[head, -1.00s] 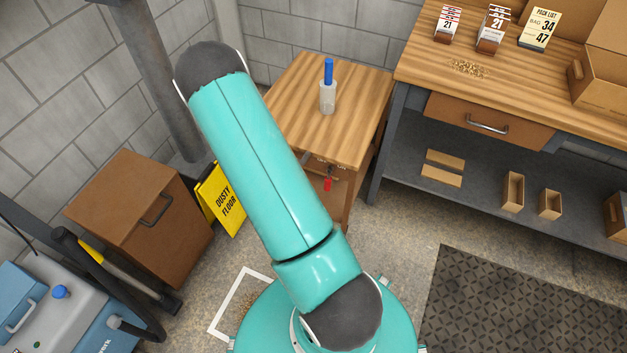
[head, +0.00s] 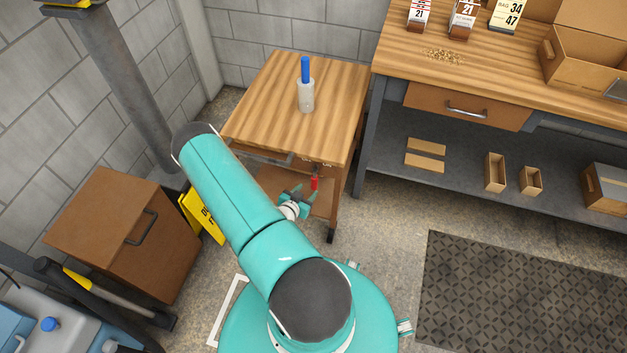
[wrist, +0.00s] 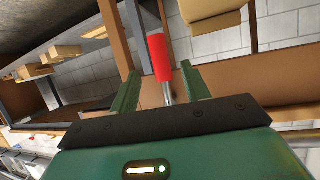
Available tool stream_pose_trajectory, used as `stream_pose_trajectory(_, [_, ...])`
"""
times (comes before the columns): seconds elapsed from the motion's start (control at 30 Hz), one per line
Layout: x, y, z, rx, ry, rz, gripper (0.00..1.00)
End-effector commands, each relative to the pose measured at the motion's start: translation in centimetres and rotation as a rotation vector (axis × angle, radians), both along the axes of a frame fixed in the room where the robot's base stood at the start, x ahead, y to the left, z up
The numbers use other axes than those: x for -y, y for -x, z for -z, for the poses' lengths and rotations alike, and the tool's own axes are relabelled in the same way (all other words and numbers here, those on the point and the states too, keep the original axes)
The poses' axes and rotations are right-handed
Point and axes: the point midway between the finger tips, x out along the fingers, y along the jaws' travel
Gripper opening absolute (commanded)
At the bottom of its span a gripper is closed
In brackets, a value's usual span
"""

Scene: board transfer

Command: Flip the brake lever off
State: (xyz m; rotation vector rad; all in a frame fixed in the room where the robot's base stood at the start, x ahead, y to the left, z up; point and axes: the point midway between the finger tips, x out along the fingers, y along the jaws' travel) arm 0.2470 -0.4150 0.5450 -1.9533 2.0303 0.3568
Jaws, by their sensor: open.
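The brake lever (head: 314,183) has a red grip and hangs at the front of the wooden cart (head: 290,95), below its top edge. In the wrist view the red grip (wrist: 159,57) and its metal rod show between my two green fingers. My gripper (wrist: 162,88) is open, with a finger on each side of the lever and gaps on both sides. In the head view my gripper (head: 300,196) is small, just left of and below the lever, partly hidden by my arm. Contact with the lever cannot be told.
A bottle with a blue top (head: 305,88) stands on the cart. A brown cabinet (head: 110,235) and a yellow floor sign (head: 203,218) stand at left. A workbench (head: 470,70) with a lower shelf is at right. A dark mat (head: 520,290) lies on open floor.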

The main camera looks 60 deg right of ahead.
Motion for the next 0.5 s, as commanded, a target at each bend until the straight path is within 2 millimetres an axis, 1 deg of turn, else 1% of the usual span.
stream_pose_trajectory(0.03, [1.0,0.2,0.5,-0.001,0.000,0.003,0.47])
stream_pose_trajectory(0.1, [2.3,0.2,1.0,0.000,0.000,0.002,0.47])
stream_pose_trajectory(0.3, [5.8,0.0,2.4,0.000,0.000,-0.001,0.47])
stream_pose_trajectory(0.4, [7.1,0.0,3.0,0.000,-0.001,-0.001,0.47])
stream_pose_trajectory(0.5, [8.0,-0.2,3.3,0.000,0.000,-0.003,0.47])
